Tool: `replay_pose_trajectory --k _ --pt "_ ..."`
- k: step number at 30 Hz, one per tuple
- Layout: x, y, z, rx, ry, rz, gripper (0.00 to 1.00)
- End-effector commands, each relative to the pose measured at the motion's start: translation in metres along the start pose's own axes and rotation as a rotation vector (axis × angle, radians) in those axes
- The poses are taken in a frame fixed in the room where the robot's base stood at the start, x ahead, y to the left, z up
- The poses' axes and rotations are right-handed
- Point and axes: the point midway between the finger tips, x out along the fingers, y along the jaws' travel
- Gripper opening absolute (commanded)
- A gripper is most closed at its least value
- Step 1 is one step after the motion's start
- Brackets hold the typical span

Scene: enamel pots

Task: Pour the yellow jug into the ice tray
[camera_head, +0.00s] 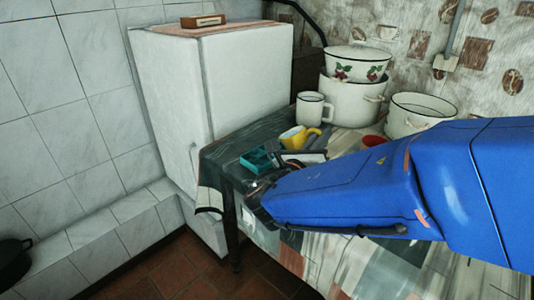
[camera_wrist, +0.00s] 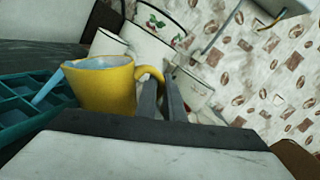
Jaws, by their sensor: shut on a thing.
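The yellow jug (camera_head: 298,138) is above the table beside the teal ice tray (camera_head: 257,160), its handle to the right. It looks tilted toward the tray. In the wrist view the jug (camera_wrist: 106,92) has pale blue contents near its rim. A pale blue streak runs from its left lip down to the ice tray (camera_wrist: 22,104), whose compartments show at the left edge. My gripper (camera_wrist: 164,98) is shut on the jug's handle, with both dark fingers at the handle. In the head view my blue arm hides part of the gripper. How full the compartments are cannot be told.
A white mug (camera_head: 312,108) stands behind the jug. Enamel pots (camera_head: 350,100) and a wide open pot (camera_head: 418,112) stand at the back right. A red item (camera_head: 373,140) lies near them. A white fridge (camera_head: 185,90) stands to the left of the table.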

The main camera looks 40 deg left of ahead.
Motion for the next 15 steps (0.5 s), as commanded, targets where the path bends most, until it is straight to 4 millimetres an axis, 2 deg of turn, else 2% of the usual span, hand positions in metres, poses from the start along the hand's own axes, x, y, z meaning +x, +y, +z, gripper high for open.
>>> replay_pose_trajectory --k 15 --pt "-0.002 0.012 0.014 -0.151 -0.031 0.003 0.0"
